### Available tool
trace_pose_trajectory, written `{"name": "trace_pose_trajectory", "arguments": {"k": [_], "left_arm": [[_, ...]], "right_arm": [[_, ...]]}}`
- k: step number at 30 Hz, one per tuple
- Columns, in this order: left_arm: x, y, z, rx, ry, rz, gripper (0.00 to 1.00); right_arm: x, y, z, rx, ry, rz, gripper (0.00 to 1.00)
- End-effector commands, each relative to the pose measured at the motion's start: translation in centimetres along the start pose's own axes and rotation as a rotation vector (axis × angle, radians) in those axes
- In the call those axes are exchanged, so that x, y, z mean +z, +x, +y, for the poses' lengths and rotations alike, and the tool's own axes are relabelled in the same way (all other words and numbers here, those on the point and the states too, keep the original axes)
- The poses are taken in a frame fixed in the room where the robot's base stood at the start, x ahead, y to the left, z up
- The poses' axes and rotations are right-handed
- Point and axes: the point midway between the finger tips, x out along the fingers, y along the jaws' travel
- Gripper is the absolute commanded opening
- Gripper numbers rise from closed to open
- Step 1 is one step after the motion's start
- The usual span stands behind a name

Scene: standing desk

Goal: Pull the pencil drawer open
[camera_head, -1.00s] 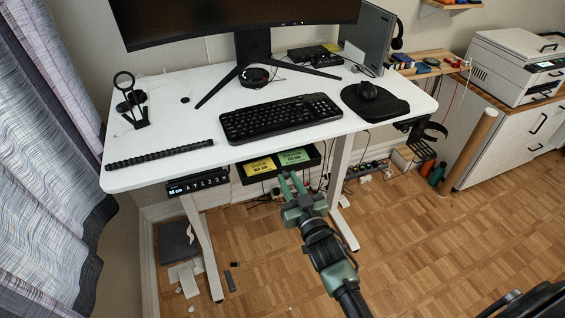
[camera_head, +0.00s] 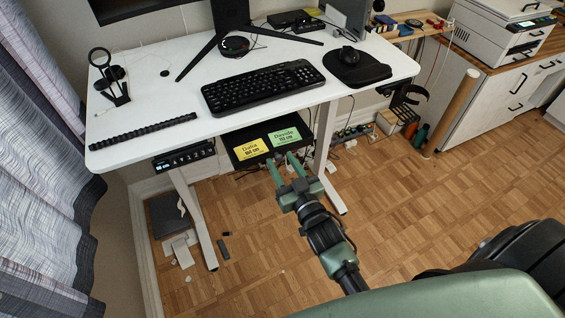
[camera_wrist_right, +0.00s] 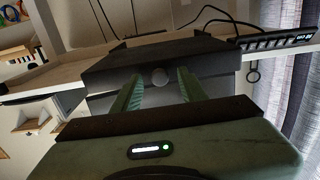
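The pencil drawer (camera_head: 240,160) is a shallow black tray under the front edge of the white desk (camera_head: 150,100). A yellow card and a green card lie on it. Its dark front (camera_wrist_right: 115,72) with a round grey knob (camera_wrist_right: 160,77) fills the middle of the wrist view. My right gripper (camera_head: 281,159) is just in front of the drawer front. Its two green fingers (camera_wrist_right: 160,88) are open and apart, with the knob between their tips in the picture. Contact with the knob cannot be told. My left gripper is not in view.
A height control panel (camera_head: 184,157) hangs under the desk left of the drawer. A desk leg (camera_head: 325,150) stands just right of it. A keyboard (camera_head: 262,87) and mouse pad (camera_head: 357,68) lie on top. The wooden floor (camera_head: 400,200) in front is mostly clear.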

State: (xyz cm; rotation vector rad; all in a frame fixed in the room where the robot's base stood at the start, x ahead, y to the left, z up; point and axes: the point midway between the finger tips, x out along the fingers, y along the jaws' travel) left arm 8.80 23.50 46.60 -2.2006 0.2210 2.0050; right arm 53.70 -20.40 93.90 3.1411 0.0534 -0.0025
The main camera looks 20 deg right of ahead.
Motion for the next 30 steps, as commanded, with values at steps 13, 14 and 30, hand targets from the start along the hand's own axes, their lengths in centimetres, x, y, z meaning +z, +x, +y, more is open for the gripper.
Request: {"name": "trace_pose_trajectory", "arguments": {"k": [13,14,30], "left_arm": [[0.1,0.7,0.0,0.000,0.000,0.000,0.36],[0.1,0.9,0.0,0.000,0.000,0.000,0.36],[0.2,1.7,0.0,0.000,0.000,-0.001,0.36]], "right_arm": [[0.3,-2.6,0.0,0.000,-0.001,-0.002,0.42],[0.2,-3.1,0.0,0.000,0.000,-0.001,0.42],[0.0,-7.8,0.0,0.000,0.000,0.000,0.42]]}}
